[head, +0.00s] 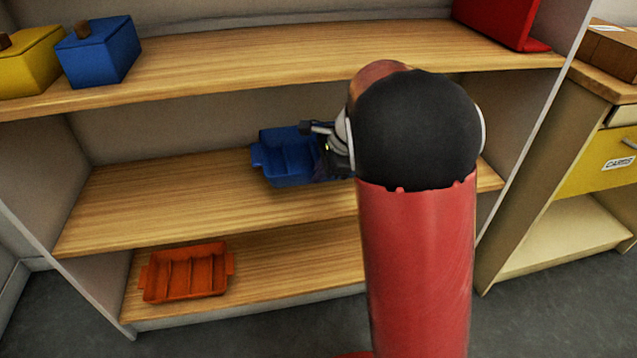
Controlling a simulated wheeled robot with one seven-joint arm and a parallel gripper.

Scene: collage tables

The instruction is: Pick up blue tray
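The blue tray (286,163) is on the middle shelf, near its centre. It has divided compartments and a handle at its left end. My gripper (325,158) is at the tray's right end, overlapping it in the head view. My red and black arm hides most of the gripper and the tray's right end. I cannot tell whether the fingers touch the tray or are closed on it.
The middle shelf (150,210) is bare left of the tray. An orange tray (186,272) lies on the lower shelf. The top shelf (300,55) holds a blue box (98,52), a yellow box (28,62) and a red object (500,22). A cabinet (560,180) stands right.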

